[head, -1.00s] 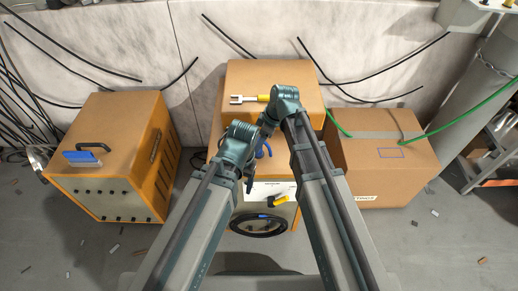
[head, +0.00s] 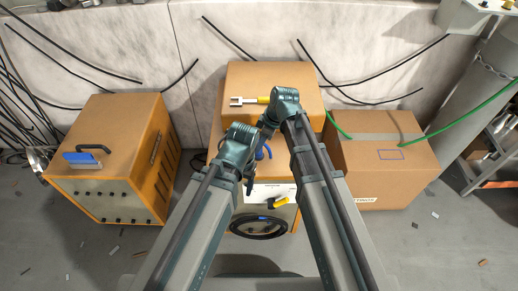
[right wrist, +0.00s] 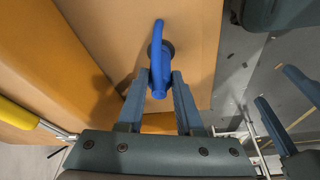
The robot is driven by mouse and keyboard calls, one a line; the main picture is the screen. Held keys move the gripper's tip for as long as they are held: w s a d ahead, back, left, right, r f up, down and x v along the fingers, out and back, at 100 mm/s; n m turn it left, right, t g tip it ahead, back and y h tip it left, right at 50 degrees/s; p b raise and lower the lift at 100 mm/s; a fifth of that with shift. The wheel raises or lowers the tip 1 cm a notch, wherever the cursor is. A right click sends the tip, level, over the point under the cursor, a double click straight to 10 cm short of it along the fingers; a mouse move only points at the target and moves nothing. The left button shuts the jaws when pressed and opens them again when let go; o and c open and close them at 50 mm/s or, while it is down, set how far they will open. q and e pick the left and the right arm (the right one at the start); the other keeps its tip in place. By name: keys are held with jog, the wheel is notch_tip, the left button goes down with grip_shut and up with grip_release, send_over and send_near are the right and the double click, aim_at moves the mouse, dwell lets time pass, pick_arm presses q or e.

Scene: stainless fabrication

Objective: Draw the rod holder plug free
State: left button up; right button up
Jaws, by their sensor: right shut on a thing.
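The blue rod holder plug (right wrist: 160,72) shows in the right wrist view, with a curved upper part and a dark round collar behind it against the tan panel. It also shows in part in the head view (head: 264,152), between my arms. My right gripper (right wrist: 157,80) is shut on the plug, one finger on each side. I cannot tell how deep the plug sits. My left gripper (right wrist: 273,84) is at the right of the right wrist view, its fingers apart and empty, away from the plug. In the head view the arms hide much of both grippers.
An orange-tan machine (head: 216,140) stands under my arms, with a yellow handle (head: 279,202) on its front. Another machine (head: 110,160) stands left, a cardboard box (head: 380,165) right. Black cables lie behind.

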grip_shut()
jog(key=shift+r, duration=0.1)
jog(key=shift+r+p, duration=1.1)
jog(key=shift+p, duration=0.1)
notch_tip(320, 180, up, 4)
jog(key=p, duration=0.4)
